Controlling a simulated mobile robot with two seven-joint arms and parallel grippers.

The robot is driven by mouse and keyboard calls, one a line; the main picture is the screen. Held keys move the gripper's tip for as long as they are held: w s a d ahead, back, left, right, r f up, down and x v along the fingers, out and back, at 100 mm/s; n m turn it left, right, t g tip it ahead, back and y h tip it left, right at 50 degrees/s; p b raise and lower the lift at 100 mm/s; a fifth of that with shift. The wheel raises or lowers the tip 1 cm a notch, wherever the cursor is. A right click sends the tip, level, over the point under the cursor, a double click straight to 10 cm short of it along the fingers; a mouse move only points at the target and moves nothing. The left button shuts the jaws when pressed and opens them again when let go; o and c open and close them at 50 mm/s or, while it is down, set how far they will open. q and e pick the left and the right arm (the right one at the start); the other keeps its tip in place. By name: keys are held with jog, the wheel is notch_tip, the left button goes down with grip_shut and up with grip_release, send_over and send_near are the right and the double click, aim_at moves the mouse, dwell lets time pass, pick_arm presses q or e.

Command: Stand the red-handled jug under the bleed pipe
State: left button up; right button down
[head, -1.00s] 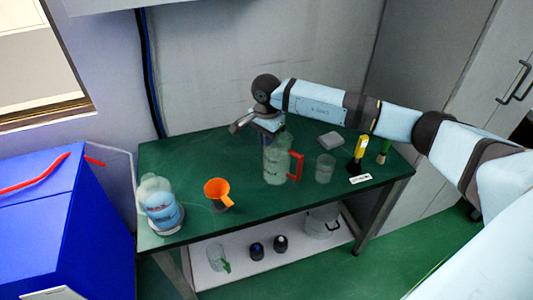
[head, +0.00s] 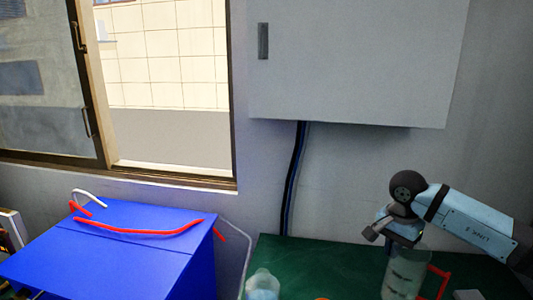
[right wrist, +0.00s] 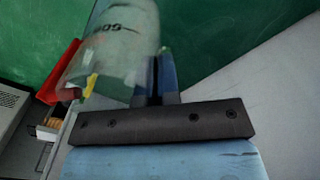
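The red-handled jug (head: 402,274), clear with dark markings, stands upright in the head view's lower right, its base cut off by the frame edge. Its red handle (head: 437,282) points right. My right gripper (head: 372,232) is at the jug's top, on its left side. In the right wrist view the jug (right wrist: 110,45) lies against the left of my narrowly spaced fingers (right wrist: 157,75); whether they pinch its wall is unclear. My left gripper is out of view. A thin pale pipe (head: 245,245) runs down beside the blue cabinet; I cannot tell whether it is the bleed pipe.
The blue cabinet (head: 120,250) at left carries a red bar (head: 140,232) and a bent white tube (head: 88,194). The green table (head: 330,256) has a clear bottle (head: 262,285) near its left end. A grey wall box (head: 350,60) hangs above, with cables below.

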jog(key=s+a+f+n, duration=0.35)
jog(key=a+n, duration=0.45)
jog(key=n, duration=0.3)
jog(key=s+r+p, duration=0.7)
jog(key=s+p, duration=0.2)
jog(key=p, duration=0.3)
jog(key=shift+s+r, duration=0.3)
jog(key=shift+s, duration=0.05)
